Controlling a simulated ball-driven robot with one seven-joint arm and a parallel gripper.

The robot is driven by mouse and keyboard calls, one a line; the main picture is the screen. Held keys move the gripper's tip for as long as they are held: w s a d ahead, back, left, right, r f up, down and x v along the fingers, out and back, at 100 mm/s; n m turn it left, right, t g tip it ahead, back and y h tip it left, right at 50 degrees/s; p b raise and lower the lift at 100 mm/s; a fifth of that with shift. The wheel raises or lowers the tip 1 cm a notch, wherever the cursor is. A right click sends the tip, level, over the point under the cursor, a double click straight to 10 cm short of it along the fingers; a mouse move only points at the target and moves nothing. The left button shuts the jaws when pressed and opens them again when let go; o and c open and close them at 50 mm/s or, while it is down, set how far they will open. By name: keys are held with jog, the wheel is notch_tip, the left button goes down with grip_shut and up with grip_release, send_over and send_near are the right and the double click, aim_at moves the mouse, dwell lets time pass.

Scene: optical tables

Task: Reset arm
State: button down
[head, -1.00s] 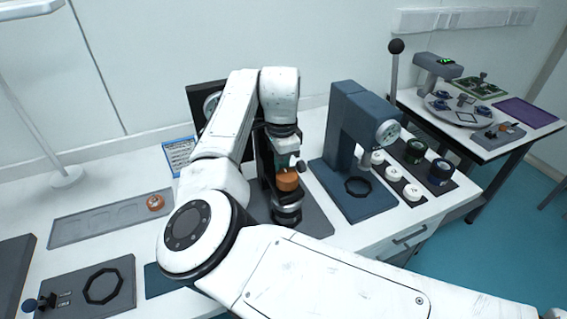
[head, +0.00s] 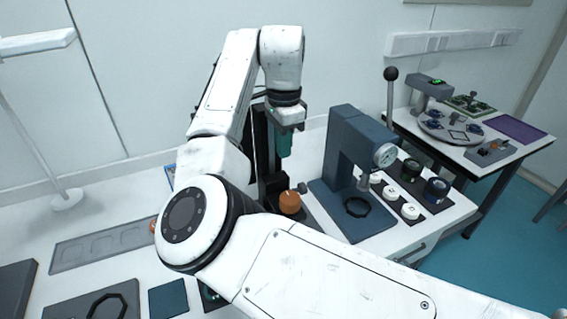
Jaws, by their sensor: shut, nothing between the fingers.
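My gripper (head: 284,150) points down at the end of my white arm, above the table near the middle of the head view. It is shut and empty. An orange cylindrical piece (head: 290,202) sits below it, with a clear gap between them. The dark upright of a stand shows just left of the gripper, partly hidden by my arm. My forearm and elbow cover much of the table's front.
A blue-grey press with a dial (head: 345,150) stands close on the right. Beside it are white round pieces (head: 393,193) and dark jars (head: 411,169). A grey tray (head: 90,248) lies left. A second table (head: 440,147) stands at the back right.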

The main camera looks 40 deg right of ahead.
jog(key=shift+r, duration=0.4)
